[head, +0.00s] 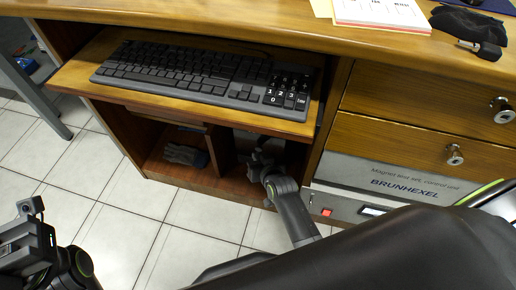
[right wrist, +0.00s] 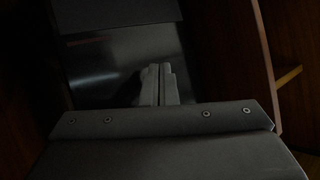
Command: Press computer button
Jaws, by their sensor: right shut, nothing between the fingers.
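My right gripper (head: 260,158) reaches into the right-hand open compartment under the keyboard shelf. In the right wrist view its two fingers (right wrist: 159,84) are shut together with nothing between them. They point at a dark, glossy panel (right wrist: 112,68), which looks like the front of the computer inside the compartment. I cannot tell whether the fingertips touch it. No button can be made out; the view is dark and the fingers cover part of the panel. My left gripper (head: 28,235) is at the lower left, away from the desk, its fingers not clearly seen.
A keyboard (head: 205,75) lies on the pulled-out wooden shelf (head: 75,75) above my right arm. Wooden compartment walls (right wrist: 250,60) stand close on both sides. A grey glove (head: 185,154) lies in the left compartment. A Brunhexel unit (head: 395,180) with a red switch (head: 326,212) stands right.

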